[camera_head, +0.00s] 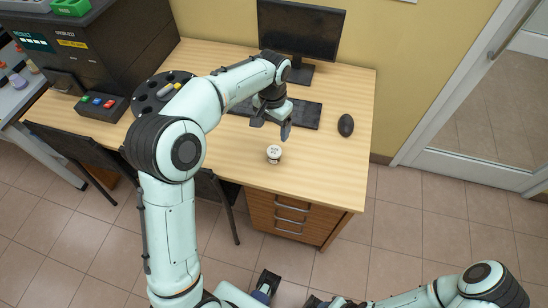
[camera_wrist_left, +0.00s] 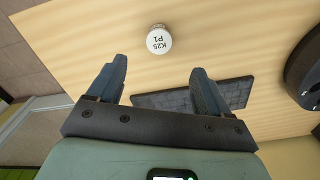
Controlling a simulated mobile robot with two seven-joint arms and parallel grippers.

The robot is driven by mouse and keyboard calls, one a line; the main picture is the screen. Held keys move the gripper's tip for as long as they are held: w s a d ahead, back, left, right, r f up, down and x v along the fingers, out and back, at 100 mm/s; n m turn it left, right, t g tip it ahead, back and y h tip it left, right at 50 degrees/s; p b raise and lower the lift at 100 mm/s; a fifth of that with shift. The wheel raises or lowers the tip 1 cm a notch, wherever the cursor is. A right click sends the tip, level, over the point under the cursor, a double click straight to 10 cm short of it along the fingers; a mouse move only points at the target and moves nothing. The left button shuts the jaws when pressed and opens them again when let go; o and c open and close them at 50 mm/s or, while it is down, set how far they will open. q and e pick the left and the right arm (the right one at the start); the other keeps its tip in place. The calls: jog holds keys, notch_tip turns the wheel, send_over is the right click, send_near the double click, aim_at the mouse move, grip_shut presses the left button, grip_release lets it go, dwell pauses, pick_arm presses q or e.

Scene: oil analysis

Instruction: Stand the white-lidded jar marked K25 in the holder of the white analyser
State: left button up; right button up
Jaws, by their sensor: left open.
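The white-lidded jar (camera_head: 273,153) stands upright on the wooden desk, near its front edge. In the left wrist view its lid (camera_wrist_left: 159,40) reads K25 P1, upside down. My left gripper (camera_head: 271,128) is open and empty above the desk, just behind the jar in the head view. In the left wrist view the jar lies beyond the fingertips of the left gripper (camera_wrist_left: 159,66), between their lines and apart from both. My right arm shows at the bottom right, but I cannot make out its fingers clearly. I see no white analyser or its holder in these views.
On the desk (camera_head: 330,180) are a monitor (camera_head: 301,28), a keyboard (camera_head: 300,113), a mouse (camera_head: 346,125) and a round black tray (camera_head: 145,104) with items in it. A dark machine (camera_head: 115,45) and a button box (camera_head: 102,105) stand left. The desk's right front is clear.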

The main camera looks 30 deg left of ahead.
pick_arm(q)
jog(key=m, duration=0.1)
jog(key=b, duration=0.1)
send_over(274, 151)
jog(key=f, duration=0.7)
jog(key=shift+s+f, duration=0.2)
jog(key=shift+s, duration=0.05)
jog(key=f, duration=0.5)
jog(key=shift+w+f, duration=0.3)
jog(key=c, duration=1.2)
pick_arm(e)
jog(key=shift+s+f, duration=0.2)
jog(key=shift+f, duration=0.7)
pick_arm(q)
jog(key=shift+r, duration=0.1)
jog(key=shift+c, duration=0.2)
